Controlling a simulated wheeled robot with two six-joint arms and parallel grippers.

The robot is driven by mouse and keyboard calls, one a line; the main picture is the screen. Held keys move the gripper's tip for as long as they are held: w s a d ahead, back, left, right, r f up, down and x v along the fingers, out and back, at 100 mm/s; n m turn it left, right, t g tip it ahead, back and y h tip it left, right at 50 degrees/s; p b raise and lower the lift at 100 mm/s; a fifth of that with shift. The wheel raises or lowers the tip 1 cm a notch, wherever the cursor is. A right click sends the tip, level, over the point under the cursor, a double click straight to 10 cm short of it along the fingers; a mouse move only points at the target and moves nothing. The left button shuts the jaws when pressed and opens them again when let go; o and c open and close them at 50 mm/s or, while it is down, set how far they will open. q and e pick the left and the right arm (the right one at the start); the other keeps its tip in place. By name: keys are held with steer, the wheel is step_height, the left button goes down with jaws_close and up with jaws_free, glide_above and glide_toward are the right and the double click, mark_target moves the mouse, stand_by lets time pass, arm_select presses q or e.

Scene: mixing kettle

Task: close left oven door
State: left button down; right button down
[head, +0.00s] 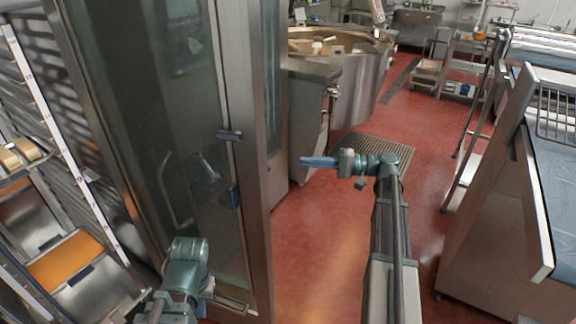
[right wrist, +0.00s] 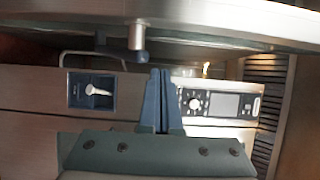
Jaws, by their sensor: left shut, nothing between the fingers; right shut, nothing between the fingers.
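The left oven door (head: 155,110) is a tall glass panel in a steel frame, standing open at the left of the head view. Small dark blue fittings (head: 230,135) show along its right edge. My left gripper (head: 187,252) is low in front of the glass; its fingertips are hidden, and I cannot tell if it touches the door. My right gripper (head: 318,162) is shut and empty, pointing left, to the right of the door edge and apart from it. Its closed blue fingers also show in the right wrist view (right wrist: 160,100).
Racks with trays, one holding an orange slab (head: 65,262), stand at far left. A large kettle (head: 345,75) is behind the door. A steel counter (head: 500,220) stands at right. Red floor (head: 320,235) is clear between. A control panel (right wrist: 215,104) shows in the right wrist view.

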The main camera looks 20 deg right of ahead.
steer(key=a, duration=1.1)
steer(key=shift+w, duration=0.45)
